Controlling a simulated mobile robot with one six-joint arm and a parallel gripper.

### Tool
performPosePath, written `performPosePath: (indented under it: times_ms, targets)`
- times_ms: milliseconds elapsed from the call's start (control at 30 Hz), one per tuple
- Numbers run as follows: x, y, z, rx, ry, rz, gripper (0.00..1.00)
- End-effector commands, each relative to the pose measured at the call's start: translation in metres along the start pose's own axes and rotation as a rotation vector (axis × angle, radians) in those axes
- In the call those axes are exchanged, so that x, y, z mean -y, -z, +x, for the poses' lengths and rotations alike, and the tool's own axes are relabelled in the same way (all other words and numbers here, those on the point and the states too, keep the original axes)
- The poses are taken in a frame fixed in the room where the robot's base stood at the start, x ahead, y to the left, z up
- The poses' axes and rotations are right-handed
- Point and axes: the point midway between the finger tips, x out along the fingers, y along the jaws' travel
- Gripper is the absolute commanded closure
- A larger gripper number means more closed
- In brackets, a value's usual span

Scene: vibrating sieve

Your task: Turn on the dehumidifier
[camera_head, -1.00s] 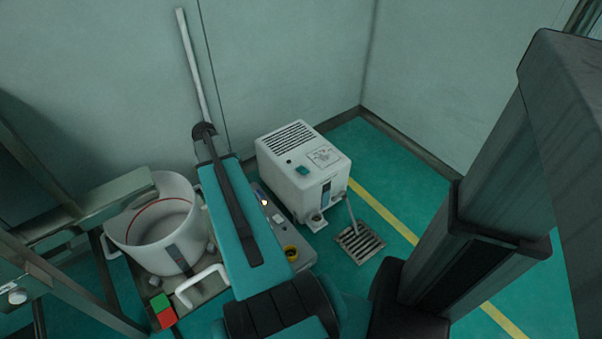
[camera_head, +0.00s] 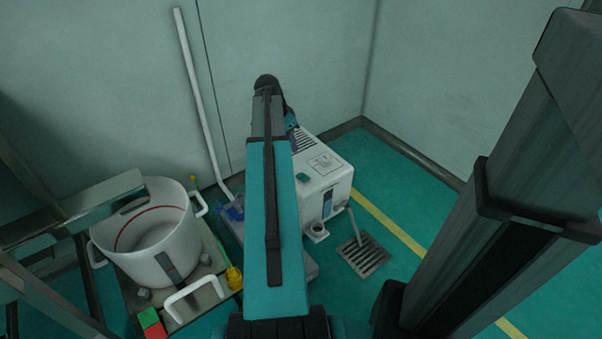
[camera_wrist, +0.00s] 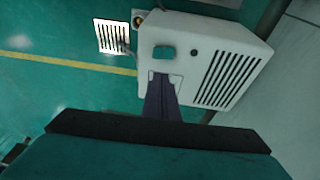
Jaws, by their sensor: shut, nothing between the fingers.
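The dehumidifier (camera_head: 329,200) is a white box on the floor by the wall, partly hidden behind my arm in the head view. In the wrist view its top (camera_wrist: 215,40) shows dark vent slots, a small dark round spot (camera_wrist: 194,53) and a teal button (camera_wrist: 163,52). The button also shows in the head view (camera_head: 303,177) beside my arm. My gripper (camera_wrist: 165,77) is shut and empty, pointing at the top. Its tips appear just below the button in the wrist view; I cannot tell whether they touch the top.
A floor drain grate (camera_head: 362,255) lies right of the dehumidifier, with a hose above it. A white pot (camera_head: 150,235) with handles stands on a frame at the left. A white pole (camera_head: 205,100) leans on the wall. Green floor is open at the right.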

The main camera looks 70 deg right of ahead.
Motion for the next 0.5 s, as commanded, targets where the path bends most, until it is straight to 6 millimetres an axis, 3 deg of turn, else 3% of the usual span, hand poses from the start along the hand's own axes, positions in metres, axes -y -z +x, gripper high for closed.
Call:
performPosePath:
  times_ms: [267,500]
  targets:
    - [0.000,-0.001,0.006,0.000,0.000,-0.002,1.00]
    - [0.000,-0.001,0.029,0.001,-0.001,-0.002,1.00]
